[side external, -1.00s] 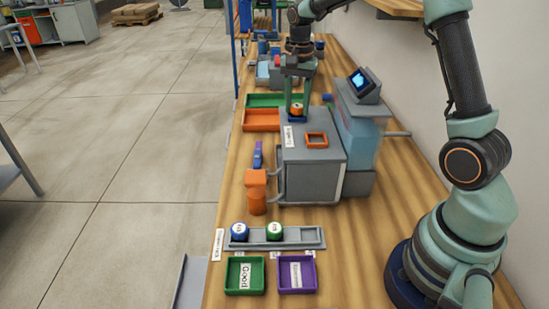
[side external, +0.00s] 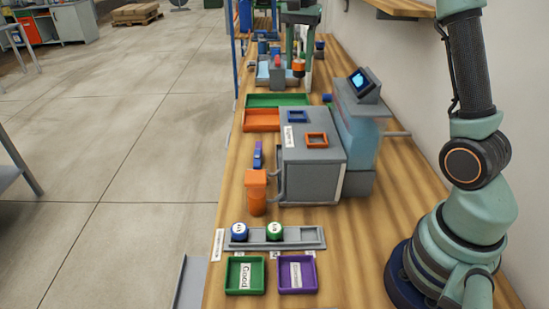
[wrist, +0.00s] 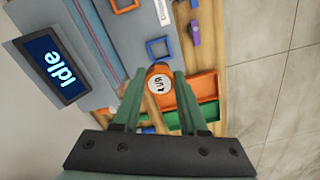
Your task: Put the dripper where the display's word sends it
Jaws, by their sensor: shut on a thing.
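My gripper (wrist: 158,92) is shut on an orange dripper (wrist: 160,82) with a white marked top. In the side external view the dripper (side external: 298,68) hangs between the fingers, in the air beyond the grey box (side external: 312,170). The blue square holder (side external: 297,116) on that box is empty, as is the orange square holder (side external: 316,139). The display (wrist: 55,65) reads "Idle" in the wrist view; in the side external view its screen (side external: 360,82) is too small to read. Blue (side external: 239,231) and green (side external: 274,231) round pieces sit in a grey rack (side external: 305,236).
A green tray (side external: 231,289) labelled "Good" and a purple tray (side external: 311,287) stand at the front. An orange post (side external: 256,190) stands by the box's left side.

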